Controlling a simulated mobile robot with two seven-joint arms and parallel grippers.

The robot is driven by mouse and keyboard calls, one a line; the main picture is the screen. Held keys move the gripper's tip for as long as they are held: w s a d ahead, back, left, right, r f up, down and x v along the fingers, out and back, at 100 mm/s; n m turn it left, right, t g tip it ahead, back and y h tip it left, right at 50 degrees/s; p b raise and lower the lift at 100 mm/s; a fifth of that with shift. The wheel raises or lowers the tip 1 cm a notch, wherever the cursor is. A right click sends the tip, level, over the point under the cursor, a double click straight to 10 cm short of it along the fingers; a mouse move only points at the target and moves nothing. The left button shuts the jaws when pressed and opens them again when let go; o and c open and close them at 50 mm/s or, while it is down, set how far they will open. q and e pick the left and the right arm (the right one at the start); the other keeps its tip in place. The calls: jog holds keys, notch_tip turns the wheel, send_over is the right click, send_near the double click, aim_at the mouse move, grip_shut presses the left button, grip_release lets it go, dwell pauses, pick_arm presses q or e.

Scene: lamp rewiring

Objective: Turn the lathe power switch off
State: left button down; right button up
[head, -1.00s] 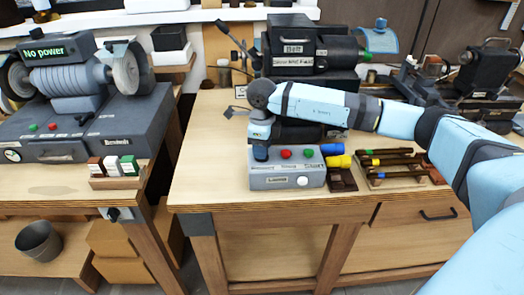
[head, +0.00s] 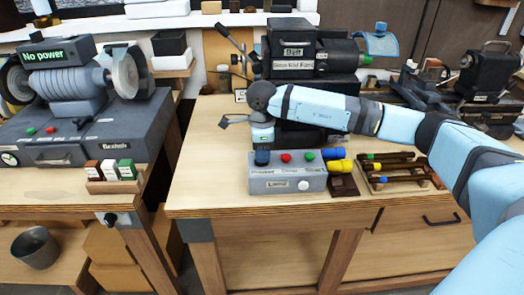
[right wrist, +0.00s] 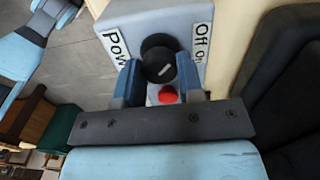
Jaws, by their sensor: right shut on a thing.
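The grey lathe control box (head: 287,184) sits at the front left of the right-hand bench. It has a red button (head: 286,157), a green button (head: 309,155) and labels on its face. My right gripper (head: 262,157) points down at the left end of the box top. In the right wrist view, my right gripper (right wrist: 158,80) is shut on a round black switch knob (right wrist: 160,62) with a short white mark. The knob stands between a label reading "Pow" (right wrist: 114,43) and one reading "Off on" (right wrist: 202,45). The red button shows just below it. My left gripper is out of view.
Yellow and blue cylinders (head: 338,165) and a rack of tools (head: 395,172) lie right of the box. The lathe headstock (head: 293,57) stands behind. A grinder with a "No power" display (head: 43,57) stands on the left bench. The bench strip left of the box is clear.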

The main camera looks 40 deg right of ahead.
jog(key=shift+r, duration=0.1)
jog(key=o, duration=0.9)
notch_tip(320, 180, up, 14)
jog(key=shift+f, duration=0.1)
